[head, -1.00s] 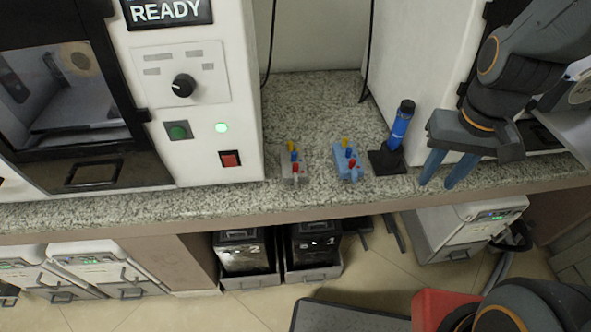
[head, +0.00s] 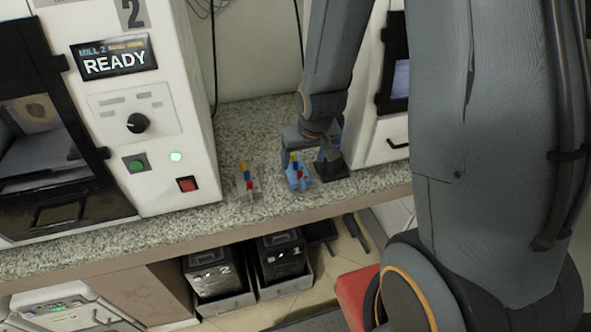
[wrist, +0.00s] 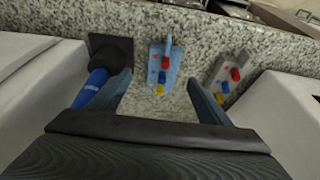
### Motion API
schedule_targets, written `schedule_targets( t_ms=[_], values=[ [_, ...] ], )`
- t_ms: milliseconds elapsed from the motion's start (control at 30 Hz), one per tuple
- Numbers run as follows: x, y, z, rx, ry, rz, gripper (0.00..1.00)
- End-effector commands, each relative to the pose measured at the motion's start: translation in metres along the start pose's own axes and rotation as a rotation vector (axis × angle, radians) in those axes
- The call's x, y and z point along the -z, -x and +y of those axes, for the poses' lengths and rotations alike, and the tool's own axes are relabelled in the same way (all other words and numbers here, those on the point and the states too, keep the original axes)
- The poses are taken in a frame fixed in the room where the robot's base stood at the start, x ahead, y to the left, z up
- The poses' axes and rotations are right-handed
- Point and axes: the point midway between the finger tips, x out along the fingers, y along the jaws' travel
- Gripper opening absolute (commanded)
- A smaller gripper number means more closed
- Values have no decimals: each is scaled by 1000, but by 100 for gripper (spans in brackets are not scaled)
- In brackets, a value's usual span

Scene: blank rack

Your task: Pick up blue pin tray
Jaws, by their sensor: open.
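The blue pin tray (head: 305,184) stands on the speckled counter, right of a similar grey pin tray (head: 251,189). It carries red, yellow and blue pins. My gripper (head: 308,146) is over the counter just behind the blue tray, partly overlapping it in the head view. In the wrist view my gripper (wrist: 158,80) is open and empty, with the blue tray (wrist: 174,72) showing between and beyond the fingertips. The grey tray (wrist: 219,72) is right of the fingers there. I cannot tell the height of the fingertips above the tray.
A blue tool (wrist: 97,84) on a black base (wrist: 110,47) stands beside the blue tray, close to my left finger in the wrist view. A white mill (head: 150,110) stands left and another white machine (head: 389,135) right. The counter's front edge is close to the trays.

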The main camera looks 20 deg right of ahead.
Motion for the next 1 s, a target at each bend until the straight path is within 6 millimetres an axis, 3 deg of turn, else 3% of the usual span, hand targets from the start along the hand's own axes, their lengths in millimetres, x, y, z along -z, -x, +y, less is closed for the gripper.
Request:
schedule_targets(
  t_ms=[633,1000],
  values=[
    [8,-44,-3,3,1,26,72],
    [9,-81,-8,2,0,25,72]
  ],
)
